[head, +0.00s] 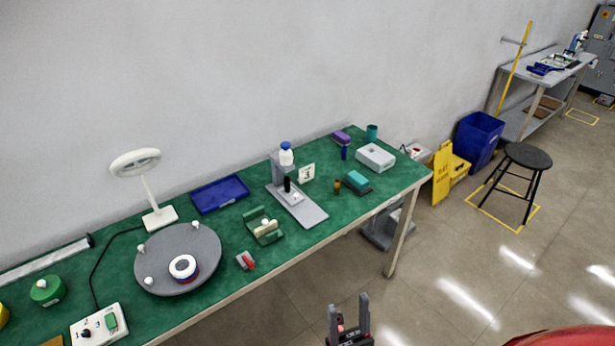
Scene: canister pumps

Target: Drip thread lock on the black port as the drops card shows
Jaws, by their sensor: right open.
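A bottle with a blue cap (286,154) sits atop a grey dispensing stand (309,216) on the green table. A black upright part (287,185) shows at the stand's front, above a small white piece on its base. I cannot tell whether this black part is the black port. A small white card (307,173) stands just right of the bottle; its dark mark is too small to read. My right gripper (348,306) is open and empty, in front of the table's front edge and well apart from the stand. My left gripper is not in view.
The green table (330,160) also bears a grey round plate (205,245) with a white ring piece (183,267), a green cradle (264,228), a blue tray (220,194), a lamp (160,217) and a control box (100,325). A black stool (528,156) stands right.

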